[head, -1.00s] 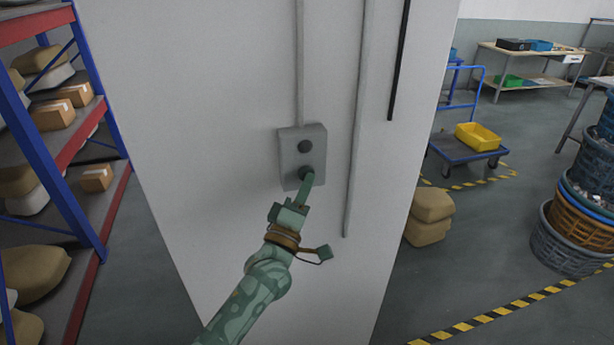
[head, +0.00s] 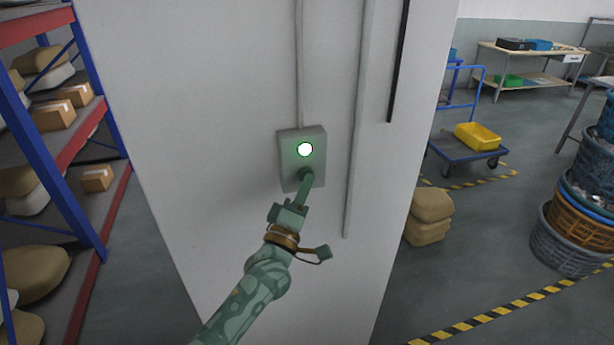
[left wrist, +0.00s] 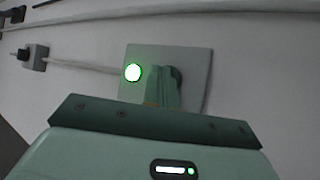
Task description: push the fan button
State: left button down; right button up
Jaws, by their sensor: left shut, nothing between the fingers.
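A grey switch box (head: 291,166) is fixed to the white pillar, with a conduit running up from it. Its upper round lamp (head: 305,149) glows bright white-green. The lower round dark button (head: 305,174) is mostly covered by my left gripper (head: 306,179), which is shut and empty with its fingertips at the button, seemingly touching it. In the left wrist view the box (left wrist: 196,62) shows with the lit lamp (left wrist: 132,72), and the shut fingers (left wrist: 162,88) reach to the dark button beside it. My right gripper is not in view.
The white pillar (head: 220,120) fills the middle. A blue and red shelf with boxes and sacks (head: 70,150) stands at the left. Sacks (head: 430,216), a blue trolley with a yellow bin (head: 477,137) and stacked baskets (head: 570,240) stand on the right.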

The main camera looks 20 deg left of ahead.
pick_arm(q)
jog(key=s+d+p, duration=0.2)
jog(key=s+d, duration=0.1)
jog(key=s, duration=0.2)
jog(key=shift+d, duration=0.2)
dwell(0.5)
